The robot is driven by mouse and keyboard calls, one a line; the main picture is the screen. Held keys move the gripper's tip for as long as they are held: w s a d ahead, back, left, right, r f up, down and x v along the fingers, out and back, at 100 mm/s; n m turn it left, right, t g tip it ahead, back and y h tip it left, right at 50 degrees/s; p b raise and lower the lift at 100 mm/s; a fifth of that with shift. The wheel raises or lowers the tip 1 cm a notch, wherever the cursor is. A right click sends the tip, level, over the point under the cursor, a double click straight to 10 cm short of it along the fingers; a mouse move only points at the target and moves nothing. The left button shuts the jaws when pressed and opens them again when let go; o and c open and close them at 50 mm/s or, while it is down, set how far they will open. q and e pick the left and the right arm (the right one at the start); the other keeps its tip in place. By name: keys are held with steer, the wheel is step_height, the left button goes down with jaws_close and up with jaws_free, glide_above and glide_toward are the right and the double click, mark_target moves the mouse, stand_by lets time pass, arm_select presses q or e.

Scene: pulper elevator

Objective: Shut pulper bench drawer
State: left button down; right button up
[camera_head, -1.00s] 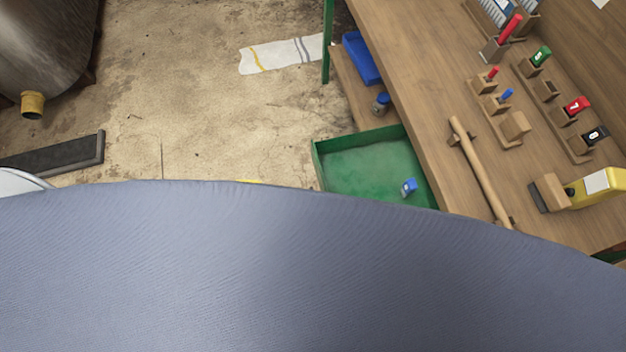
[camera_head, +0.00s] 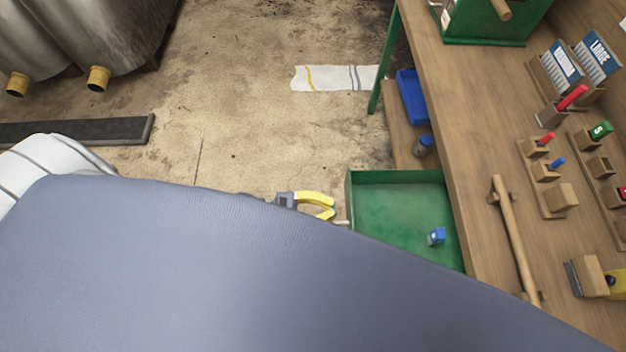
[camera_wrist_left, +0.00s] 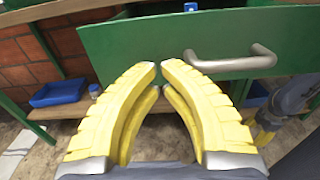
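The green pulper bench drawer (camera_head: 390,205) stands pulled out from the bench, with a small blue item (camera_head: 437,236) inside. In the left wrist view its green front (camera_wrist_left: 130,42) carries a grey bar handle (camera_wrist_left: 232,62). My left gripper (camera_head: 328,206) is outside the drawer front. In the left wrist view its yellow fingertips (camera_wrist_left: 159,66) are together, empty, before the front and just left of the handle. Contact cannot be told. Part of my right gripper (camera_wrist_left: 262,132) shows at the right there; its fingertips are unclear. A blue-grey surface hides the drawer's near corner in the head view.
The wooden bench top (camera_head: 450,120) holds a wooden bar (camera_head: 512,240), pen holders and stamps. A lower shelf carries a blue tray (camera_head: 412,97) and a jar (camera_head: 423,145). Open floor (camera_head: 250,140) lies left of the drawer.

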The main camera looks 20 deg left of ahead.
mark_target(348, 210)
arm_select(q)
steer(key=shift+x, duration=1.5)
